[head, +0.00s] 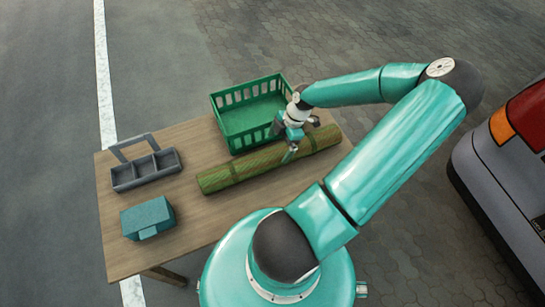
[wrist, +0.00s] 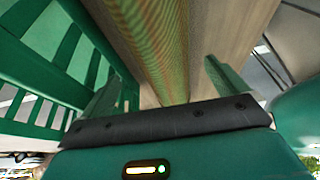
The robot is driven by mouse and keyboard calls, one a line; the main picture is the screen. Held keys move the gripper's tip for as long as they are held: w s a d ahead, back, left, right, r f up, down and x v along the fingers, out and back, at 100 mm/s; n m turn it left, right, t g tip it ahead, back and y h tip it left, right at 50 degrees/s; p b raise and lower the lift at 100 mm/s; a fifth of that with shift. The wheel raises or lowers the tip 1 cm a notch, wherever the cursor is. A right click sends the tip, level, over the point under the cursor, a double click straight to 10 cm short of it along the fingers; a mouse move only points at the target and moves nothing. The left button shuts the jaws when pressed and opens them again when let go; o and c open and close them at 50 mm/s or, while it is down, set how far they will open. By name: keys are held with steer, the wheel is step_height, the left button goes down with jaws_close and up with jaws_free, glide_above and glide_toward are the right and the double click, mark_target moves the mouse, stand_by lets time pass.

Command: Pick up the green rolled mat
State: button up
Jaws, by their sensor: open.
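The green rolled mat (head: 235,172) lies on the wooden table in the head view, in front of the green basket. It is a long striped roll running from the left up to the right. In the wrist view the mat (wrist: 157,45) runs away from the camera between the two fingers. My gripper (head: 290,150) is over the mat right of its middle, with its fingers pointing down. In the wrist view my gripper (wrist: 160,88) is open, one finger to each side of the mat. I cannot tell how far the fingertips are above the table.
The green slatted basket (head: 250,118) stands close behind the mat; its wall is near the left finger in the wrist view. A grey divided caddy (head: 145,168) and a teal box (head: 147,217) stand on the left of the table (head: 200,222). A vehicle (head: 500,170) is at the right.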

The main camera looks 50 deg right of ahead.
mark_target(272, 156)
steer(key=x, duration=0.6)
steer(key=shift+s+a+f, duration=0.1)
steer(key=shift+a+f, duration=0.2)
steer(key=shift+a, duration=0.1)
steer(key=shift+c, duration=0.5)
steer(key=c, duration=1.4)
